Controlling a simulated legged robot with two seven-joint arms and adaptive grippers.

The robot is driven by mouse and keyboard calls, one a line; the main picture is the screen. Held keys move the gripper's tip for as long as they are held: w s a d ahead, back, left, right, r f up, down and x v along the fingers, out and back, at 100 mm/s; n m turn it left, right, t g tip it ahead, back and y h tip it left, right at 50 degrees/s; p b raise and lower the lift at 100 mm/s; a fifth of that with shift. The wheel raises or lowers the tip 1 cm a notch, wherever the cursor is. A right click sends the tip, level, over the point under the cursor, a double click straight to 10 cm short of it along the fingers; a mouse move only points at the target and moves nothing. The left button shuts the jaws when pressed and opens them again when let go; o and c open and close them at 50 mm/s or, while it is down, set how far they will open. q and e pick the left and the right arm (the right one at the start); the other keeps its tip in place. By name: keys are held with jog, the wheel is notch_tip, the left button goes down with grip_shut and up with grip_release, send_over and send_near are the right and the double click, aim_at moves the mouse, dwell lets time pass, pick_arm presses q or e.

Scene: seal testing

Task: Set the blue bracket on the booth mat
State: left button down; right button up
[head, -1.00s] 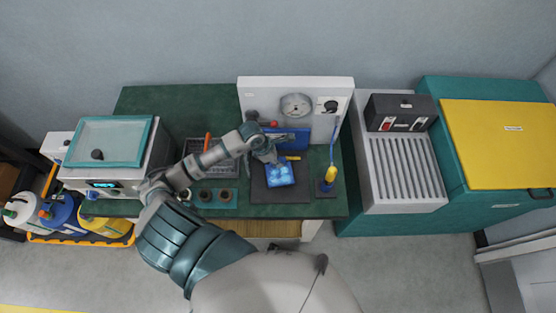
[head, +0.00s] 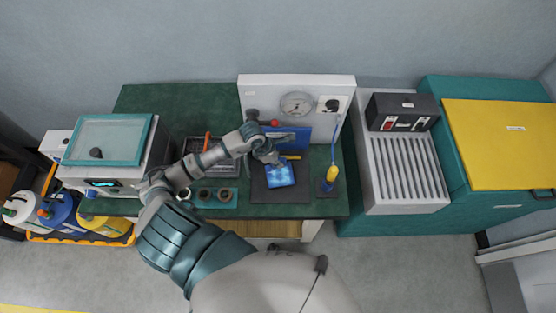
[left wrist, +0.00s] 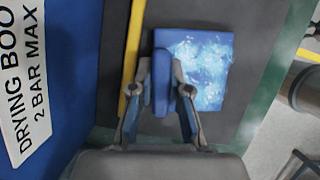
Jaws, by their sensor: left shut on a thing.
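The blue bracket (head: 280,174) is over the dark grey booth mat (head: 290,196) at the front of the bench. In the left wrist view, its flat plate (left wrist: 205,70) has a pale, wet-looking pattern. A narrow blue upright part (left wrist: 161,85) rises at its left edge. My left gripper (head: 270,160) is shut on this upright part, with one finger on each side in the left wrist view (left wrist: 162,78). I cannot tell whether the bracket touches the mat or hangs just above it. My right gripper is not in view.
Behind the mat are a yellow bar (left wrist: 132,65) and a blue panel (head: 295,138) labelled for drying. A white gauge panel (head: 297,88) stands behind. A yellow-handled blue tool (head: 331,176) stands right of the mat, and a teal holder (head: 215,199) sits to the left.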

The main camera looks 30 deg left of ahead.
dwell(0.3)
pick_arm(q)
jog(key=c, duration=1.1)
grip_release()
jog(key=shift+o, duration=0.2)
jog(key=shift+f, duration=0.1)
jog(key=shift+r+p, duration=1.85)
jog(key=shift+r, duration=1.25)
jog(key=shift+f, duration=0.1)
